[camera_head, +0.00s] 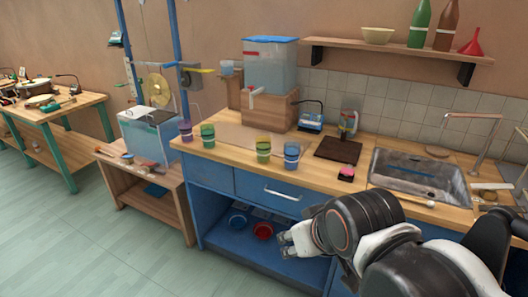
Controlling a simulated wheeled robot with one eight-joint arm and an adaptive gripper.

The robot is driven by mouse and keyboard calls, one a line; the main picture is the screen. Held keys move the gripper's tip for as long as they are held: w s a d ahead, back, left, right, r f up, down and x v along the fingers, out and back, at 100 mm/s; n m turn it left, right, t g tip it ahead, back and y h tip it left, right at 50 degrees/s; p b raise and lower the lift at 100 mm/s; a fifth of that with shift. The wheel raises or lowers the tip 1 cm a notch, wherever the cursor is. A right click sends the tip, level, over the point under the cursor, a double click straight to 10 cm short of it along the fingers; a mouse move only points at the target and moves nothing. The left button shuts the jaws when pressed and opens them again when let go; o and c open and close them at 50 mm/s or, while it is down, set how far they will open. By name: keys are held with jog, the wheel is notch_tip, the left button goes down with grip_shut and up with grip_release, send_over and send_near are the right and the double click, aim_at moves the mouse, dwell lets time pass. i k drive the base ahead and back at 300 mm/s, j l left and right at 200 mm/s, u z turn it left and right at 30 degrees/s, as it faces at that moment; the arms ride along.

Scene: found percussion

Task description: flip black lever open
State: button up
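No black lever can be made out for certain. A small blue device (311,122) with a thin black curved part (312,101) stands on the counter against the tiles; whether that part is a lever is too small to tell. A clear tank (270,68) with a blue lid and a white spigot (255,91) stands on a wooden block. A grey box with a yellow bar (196,71) is fixed at a blue post. My gripper (287,243) is low in front of the blue cabinet, well apart from these. Its finger gap is too small to judge.
The wooden counter (222,153) carries several coloured cups, a dark board (338,150) and a sink (418,177). Below are a drawer (272,188) and an open shelf with blue and red bowls (263,230). The floor at left (95,245) is clear.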

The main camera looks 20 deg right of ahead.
aim_at(483, 208)
jog(key=z, duration=2.2)
jog(key=i+j, duration=0.15)
jog(key=i, duration=0.2)
jog(key=i+j, duration=0.15)
jog(key=i, duration=0.2)
jog(key=i+j, duration=0.15)
jog(key=i, duration=0.25)
jog(key=k+j+u, duration=0.05)
